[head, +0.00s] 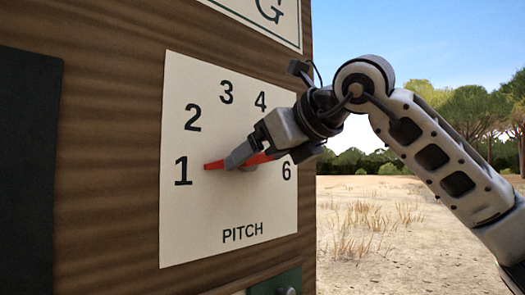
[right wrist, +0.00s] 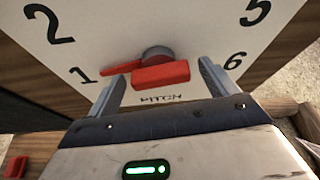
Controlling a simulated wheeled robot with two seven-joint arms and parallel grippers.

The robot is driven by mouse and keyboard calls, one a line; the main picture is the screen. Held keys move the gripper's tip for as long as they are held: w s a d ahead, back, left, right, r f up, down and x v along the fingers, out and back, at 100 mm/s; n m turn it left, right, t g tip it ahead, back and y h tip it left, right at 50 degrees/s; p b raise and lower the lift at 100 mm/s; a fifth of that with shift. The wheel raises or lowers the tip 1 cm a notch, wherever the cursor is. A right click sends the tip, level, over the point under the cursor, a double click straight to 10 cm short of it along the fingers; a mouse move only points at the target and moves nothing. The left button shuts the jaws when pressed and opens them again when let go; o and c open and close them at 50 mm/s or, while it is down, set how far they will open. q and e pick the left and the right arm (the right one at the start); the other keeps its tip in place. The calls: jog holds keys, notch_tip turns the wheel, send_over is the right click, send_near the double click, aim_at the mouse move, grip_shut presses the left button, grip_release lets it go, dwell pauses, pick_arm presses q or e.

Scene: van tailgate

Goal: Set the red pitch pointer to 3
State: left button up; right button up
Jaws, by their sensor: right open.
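The red pitch pointer (head: 213,165) is on a cream dial plate (head: 200,230) marked PITCH. Its thin tip points at the 1. In the right wrist view the pointer (right wrist: 160,76) shows a raised red bar and a grey round hub. My right gripper (head: 240,157) is at the dial, over the pointer's middle. In the right wrist view its two fingers (right wrist: 160,72) are open, one on each side of the red bar, with a gap on both sides. In the head view the gripper partly hides the pointer, and the 5 is hidden. My left gripper is not in view.
The dial is on a brown wooden panel (head: 110,180). A dark panel (head: 25,170) is at the left, a lettered sign (head: 265,15) above, and a green plate with a knob (head: 285,288) below. Open dry ground lies to the right.

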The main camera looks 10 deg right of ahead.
jog(key=c, duration=1.4)
